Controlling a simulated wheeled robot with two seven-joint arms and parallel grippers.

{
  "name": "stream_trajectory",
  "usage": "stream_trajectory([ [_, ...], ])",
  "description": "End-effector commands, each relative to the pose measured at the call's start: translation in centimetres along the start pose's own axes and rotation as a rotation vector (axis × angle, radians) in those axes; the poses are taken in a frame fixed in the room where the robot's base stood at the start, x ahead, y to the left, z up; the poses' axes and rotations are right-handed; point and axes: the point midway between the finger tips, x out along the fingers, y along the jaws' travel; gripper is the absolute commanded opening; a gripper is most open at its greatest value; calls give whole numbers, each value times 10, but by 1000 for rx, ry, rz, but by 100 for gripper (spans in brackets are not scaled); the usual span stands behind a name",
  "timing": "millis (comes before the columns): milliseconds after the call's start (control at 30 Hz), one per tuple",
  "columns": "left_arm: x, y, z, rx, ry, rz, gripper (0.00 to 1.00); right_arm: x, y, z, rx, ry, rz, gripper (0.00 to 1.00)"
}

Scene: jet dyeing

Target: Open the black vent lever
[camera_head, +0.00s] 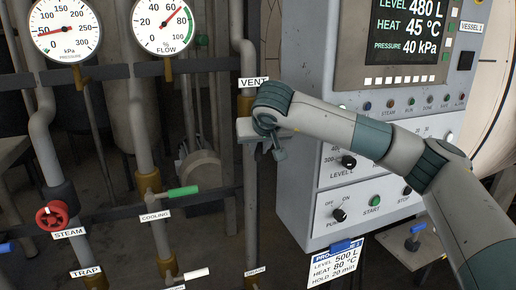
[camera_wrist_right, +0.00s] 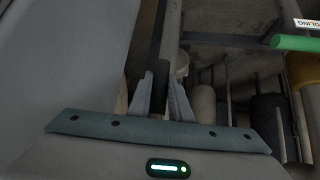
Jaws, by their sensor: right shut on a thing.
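The VENT label (camera_head: 253,82) hangs on a vertical pipe left of the control panel in the head view. My right gripper (camera_head: 268,147) is at this pipe just below the label, and its hand and wrist hide the black vent lever there. In the right wrist view, the two fingers of my right gripper (camera_wrist_right: 162,98) stand close together around a dark bar, which looks like the black vent lever (camera_wrist_right: 158,66). The gripper is shut on it. How far the lever is turned cannot be told. My left gripper is not in view.
The control panel (camera_head: 300,120) stands right behind my right arm. To the left are a green COOLING handle (camera_head: 183,191), a red STEAM wheel (camera_head: 52,214), a white handle (camera_head: 196,274) and two gauges (camera_head: 163,24). Pipes crowd the area around the gripper.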

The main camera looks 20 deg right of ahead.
Motion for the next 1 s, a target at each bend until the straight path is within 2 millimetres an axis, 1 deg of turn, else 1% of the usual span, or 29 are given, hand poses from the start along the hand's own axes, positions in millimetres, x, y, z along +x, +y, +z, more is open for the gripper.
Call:
stream_trajectory([
  [33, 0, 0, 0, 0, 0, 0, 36, 1, 1, 2, -2, -4, 4, 23],
  [100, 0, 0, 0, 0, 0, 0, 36, 1, 1, 1, -2, -3, 4, 36],
  [433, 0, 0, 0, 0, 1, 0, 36, 0, 1, 0, 0, -1, 1, 36],
  [567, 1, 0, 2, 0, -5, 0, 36, -5, 0, 0, 1, 1, 0, 36],
  [667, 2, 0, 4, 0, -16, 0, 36, -12, 0, 0, 1, 1, 0, 36],
  [767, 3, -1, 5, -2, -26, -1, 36, -25, 0, 0, 1, 2, -1, 36],
  [867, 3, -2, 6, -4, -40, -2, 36, -41, 0, 0, 0, 3, -1, 36],
  [933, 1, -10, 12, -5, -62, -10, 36, -54, 1, 0, 1, 4, 0, 36],
  [1000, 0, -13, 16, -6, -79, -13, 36, -69, 0, 0, 1, 4, 0, 36],
])
